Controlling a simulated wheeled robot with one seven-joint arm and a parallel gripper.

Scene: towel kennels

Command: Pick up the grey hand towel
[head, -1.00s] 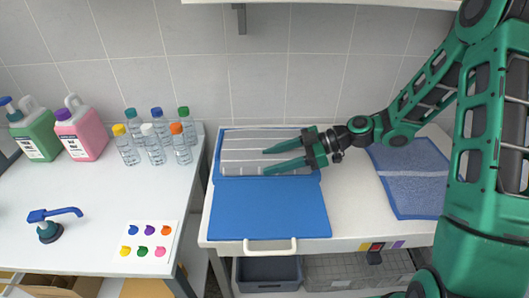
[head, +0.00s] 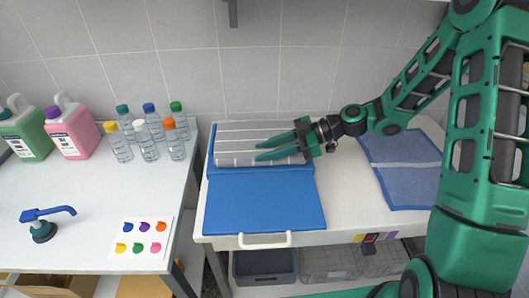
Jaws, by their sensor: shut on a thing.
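The grey hand towel (head: 233,143) has thin white lines and lies folded flat at the back of a blue board (head: 263,203) on the white counter. My gripper (head: 257,151) reaches in from the right, with its two green fingers over the towel's right half. The fingers are shut on the towel, which still appears to rest on the board. The cloth between the fingers is too small to make out clearly.
A left table holds several capped bottles (head: 147,143), a green jug (head: 27,137), a pink jug (head: 70,135) and a colour card (head: 140,239). A grey bin (head: 265,266) sits below.

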